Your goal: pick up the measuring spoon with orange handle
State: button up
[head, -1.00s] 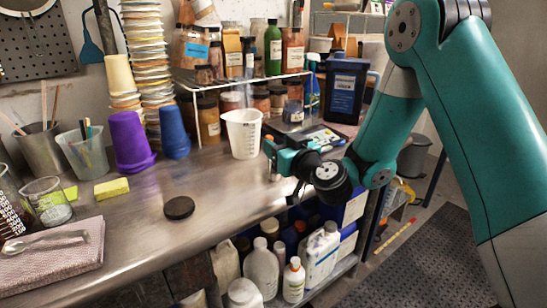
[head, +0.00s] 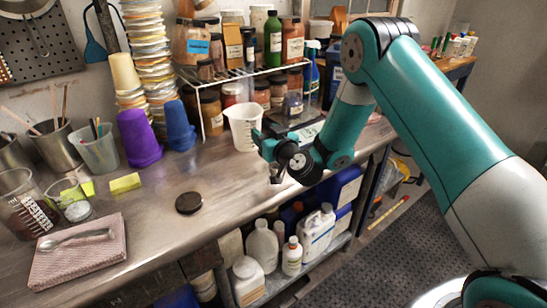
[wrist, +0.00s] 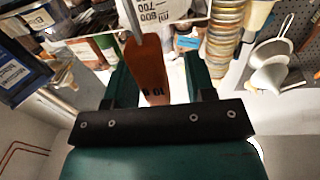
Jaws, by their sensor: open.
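An orange handle marked "10" (wrist: 150,68) stands between the two dark green fingers of my gripper (wrist: 157,75) in the wrist view. A thin grey stem runs on from its upper end, and the bowl of the spoon cannot be made out. My gripper is open, with a finger on either side of the handle. In the head view my gripper (head: 262,145) is over the bench at the right, just in front of the white measuring beaker (head: 243,127). The orange handle cannot be made out there.
A wire shelf with jars stands behind the beaker. A dark round lid (head: 189,203) and a yellow sponge (head: 125,183) lie on the bench. A metal spoon (head: 75,238) rests on a pink cloth (head: 85,262) at left. The middle of the bench is mostly clear.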

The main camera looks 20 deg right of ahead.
grip_shut()
dwell(0.3)
notch_tip(320, 180, up, 20)
jog(key=p, duration=0.5)
dwell(0.7)
